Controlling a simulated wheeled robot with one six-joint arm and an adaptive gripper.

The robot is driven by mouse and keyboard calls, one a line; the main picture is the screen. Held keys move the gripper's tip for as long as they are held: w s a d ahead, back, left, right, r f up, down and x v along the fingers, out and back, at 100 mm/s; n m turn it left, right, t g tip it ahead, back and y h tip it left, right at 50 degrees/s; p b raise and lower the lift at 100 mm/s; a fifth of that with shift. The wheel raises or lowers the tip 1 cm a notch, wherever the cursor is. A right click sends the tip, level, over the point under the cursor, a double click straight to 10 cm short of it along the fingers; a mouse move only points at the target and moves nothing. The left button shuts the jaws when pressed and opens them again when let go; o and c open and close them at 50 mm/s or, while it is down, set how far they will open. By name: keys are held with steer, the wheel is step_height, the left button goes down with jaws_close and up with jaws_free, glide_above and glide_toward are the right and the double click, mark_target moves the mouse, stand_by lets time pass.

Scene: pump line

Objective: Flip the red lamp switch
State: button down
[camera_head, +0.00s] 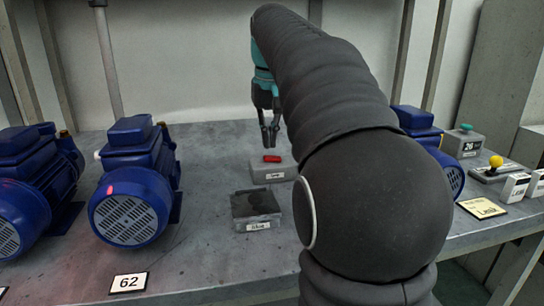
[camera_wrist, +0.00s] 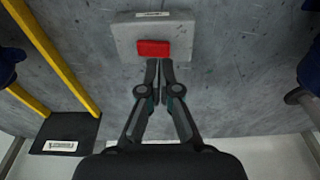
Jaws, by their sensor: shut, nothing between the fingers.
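The red lamp switch (camera_head: 271,158) is a red rocker on top of a small grey box (camera_head: 268,173) with a white label, on the grey table. In the wrist view the red switch (camera_wrist: 153,49) and its grey box (camera_wrist: 125,35) are just beyond my fingertips. My gripper (camera_head: 270,143) points down over the table, near the switch in the head view. In the wrist view my gripper (camera_wrist: 159,62) is shut and empty, its fingertips at the edge of the red rocker. I cannot tell whether they touch it.
A dark block (camera_head: 256,209) labelled "blue" lies in front of the switch box. Blue pumps (camera_head: 137,190) stand at the left, and another (camera_head: 417,122) is partly hidden behind my arm. A yellow-knobbed lever (camera_head: 495,161) and a green-button box (camera_head: 464,141) are at the right.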

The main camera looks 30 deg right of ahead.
mark_target(269, 157)
steer(key=shift+f+b, duration=0.9)
steer(key=shift+f, duration=0.5)
stand_by(0.8)
steer(key=shift+r, duration=0.1)
step_height(269, 157, up, 4)
steer(key=p, duration=0.4)
steer(key=shift+r+p, duration=0.25)
steer(key=shift+p, duration=0.1)
steer(key=shift+r, duration=1.2)
